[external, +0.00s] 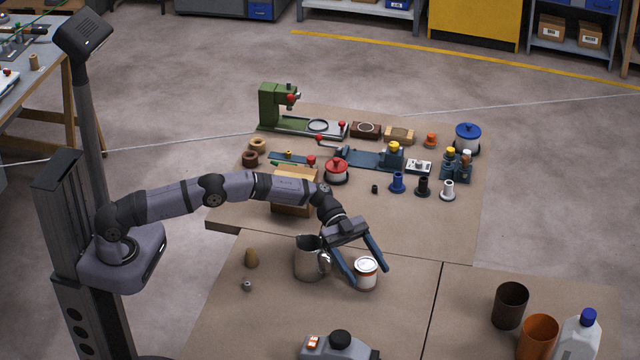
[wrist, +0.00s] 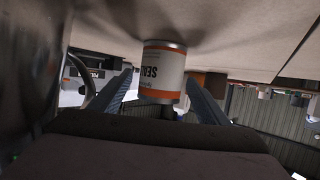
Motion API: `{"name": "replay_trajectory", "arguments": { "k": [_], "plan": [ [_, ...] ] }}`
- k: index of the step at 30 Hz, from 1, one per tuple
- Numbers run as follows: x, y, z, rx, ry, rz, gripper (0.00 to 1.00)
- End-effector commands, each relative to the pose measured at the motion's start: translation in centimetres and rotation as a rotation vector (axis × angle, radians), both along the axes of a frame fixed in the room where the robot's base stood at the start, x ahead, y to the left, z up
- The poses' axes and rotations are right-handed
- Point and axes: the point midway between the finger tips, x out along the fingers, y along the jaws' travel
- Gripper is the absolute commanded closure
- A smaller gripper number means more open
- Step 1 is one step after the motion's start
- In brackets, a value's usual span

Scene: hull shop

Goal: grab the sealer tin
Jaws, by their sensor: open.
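The sealer tin (external: 366,274) is a small white can with an orange band, standing upright on the near table beside a metal jug. In the wrist view the tin (wrist: 163,72) appears upside down, with part of its "SEALER" lettering showing. My gripper (external: 364,276) is open, with one blue finger on each side of the tin. In the wrist view the fingers also stand to the left and right of the tin, with a visible gap on the left. Whether the right finger touches the tin I cannot tell.
The metal jug (external: 309,258) stands just left of the tin, close to the left finger. Table right of the tin is clear.

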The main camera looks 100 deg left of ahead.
Motion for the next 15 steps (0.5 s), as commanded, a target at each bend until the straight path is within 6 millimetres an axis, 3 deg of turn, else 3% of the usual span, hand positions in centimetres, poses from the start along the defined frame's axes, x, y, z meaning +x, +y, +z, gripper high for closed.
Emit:
{"name": "replay_trajectory", "arguments": {
  "k": [8, 11, 15],
  "plan": [
    [0.22, -0.20, -0.10, 0.001, -0.001, 0.001, 0.30],
    [0.21, -0.19, -0.09, 0.000, 0.000, 0.001, 0.49],
    [0.20, -0.18, -0.09, 0.000, 0.000, 0.000, 0.83]
  ]
}}
